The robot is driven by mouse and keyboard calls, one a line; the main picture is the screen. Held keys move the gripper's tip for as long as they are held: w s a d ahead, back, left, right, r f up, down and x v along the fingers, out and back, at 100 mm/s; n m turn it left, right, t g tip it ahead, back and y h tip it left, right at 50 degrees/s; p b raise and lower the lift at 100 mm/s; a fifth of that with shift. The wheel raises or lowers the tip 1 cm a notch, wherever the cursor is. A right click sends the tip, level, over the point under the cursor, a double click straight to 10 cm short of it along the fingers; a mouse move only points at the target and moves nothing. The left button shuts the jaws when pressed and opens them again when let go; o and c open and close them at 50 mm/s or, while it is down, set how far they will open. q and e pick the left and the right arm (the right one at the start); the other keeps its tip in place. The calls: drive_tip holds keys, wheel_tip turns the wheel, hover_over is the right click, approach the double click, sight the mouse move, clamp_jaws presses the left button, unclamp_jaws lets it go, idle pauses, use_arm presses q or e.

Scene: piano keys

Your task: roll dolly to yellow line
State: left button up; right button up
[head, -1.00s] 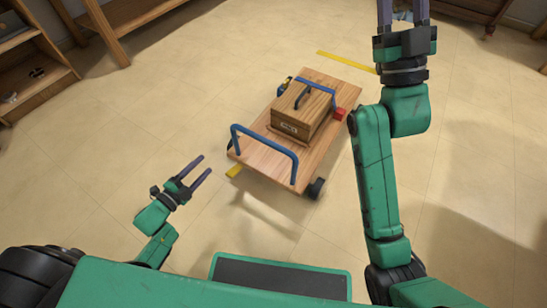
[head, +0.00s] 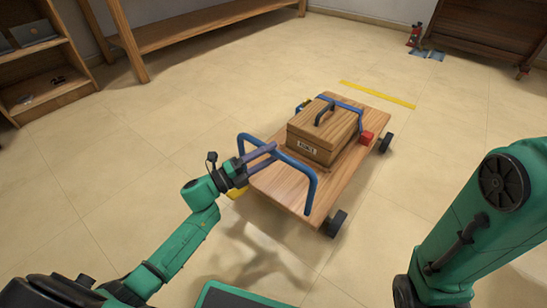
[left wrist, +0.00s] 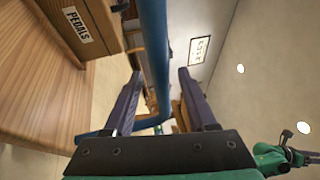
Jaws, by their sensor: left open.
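The dolly (head: 278,188) is a flat wooden platform on dark wheels, with blue tube handles at its near and far ends. The yellow line (head: 377,94) lies on the floor beyond the dolly's far end. My left gripper (head: 268,155) is open at the near blue handle (head: 312,180). In the left wrist view the handle's tube (left wrist: 154,50) runs between the two spread fingers; contact cannot be told. My right arm shows at the right, but its gripper is out of the head view.
A small yellow piece (head: 237,192) is at the dolly's near left corner. A red block (head: 366,138) sits beside the box. Shelves (head: 45,65) and a wooden bench (head: 190,25) stand at the back left. The floor between dolly and line is clear.

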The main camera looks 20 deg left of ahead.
use_arm(q)
drive_tip(key=shift+x, duration=0.85)
clamp_jaws()
idle(0.8)
